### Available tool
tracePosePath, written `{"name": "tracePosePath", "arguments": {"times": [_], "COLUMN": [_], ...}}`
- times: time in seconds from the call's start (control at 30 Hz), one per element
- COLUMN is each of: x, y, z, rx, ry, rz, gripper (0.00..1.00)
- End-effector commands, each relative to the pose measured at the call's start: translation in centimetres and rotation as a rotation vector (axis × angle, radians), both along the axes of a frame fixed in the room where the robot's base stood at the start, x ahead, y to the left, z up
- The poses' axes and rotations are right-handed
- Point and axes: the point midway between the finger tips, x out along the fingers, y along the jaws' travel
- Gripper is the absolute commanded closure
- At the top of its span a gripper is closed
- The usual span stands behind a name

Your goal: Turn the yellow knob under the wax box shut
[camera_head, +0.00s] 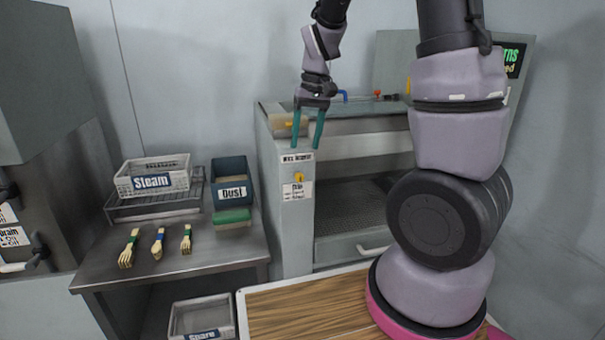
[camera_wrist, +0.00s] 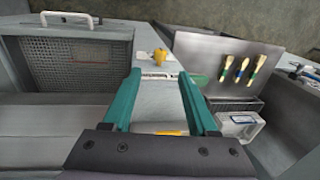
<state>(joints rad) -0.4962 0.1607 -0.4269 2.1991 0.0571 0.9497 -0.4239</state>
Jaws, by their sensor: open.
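The yellow knob (camera_head: 299,177) sits on the front panel of the grey press, below a label that seems to read wax (camera_head: 297,158). In the wrist view the knob (camera_wrist: 160,55) shows beyond the fingertips, slightly left of the gap's middle. Which way it is set is too small to tell. My gripper (camera_head: 307,144) has two teal fingers, spread open with nothing between them, pointing down above the knob and apart from it. In the wrist view my gripper (camera_wrist: 159,80) is also open and empty. A tan box-like part (camera_head: 284,124) with yellow lies behind the fingers.
The steel side table (camera_head: 190,262) at left holds a white Steam basket (camera_head: 152,182), a blue Dust bin (camera_head: 231,192), a green-and-tan block (camera_head: 232,218) and several wooden utensils (camera_head: 158,243). The wooden top (camera_head: 300,310) lies in front.

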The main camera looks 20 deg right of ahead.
Motion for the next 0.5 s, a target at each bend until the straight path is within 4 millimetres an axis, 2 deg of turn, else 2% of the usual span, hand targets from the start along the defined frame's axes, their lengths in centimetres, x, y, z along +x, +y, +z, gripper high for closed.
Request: {"name": "tracePosePath", "arguments": {"times": [0.3,0.5], "x": [-0.2,-0.1], "y": [0.9,1.3], "z": [-6.1,-8.3], "rx": [-0.002,-0.001], "ry": [0.004,0.002], "rz": [0.000,-0.001], "gripper": [0.41,0.41]}}
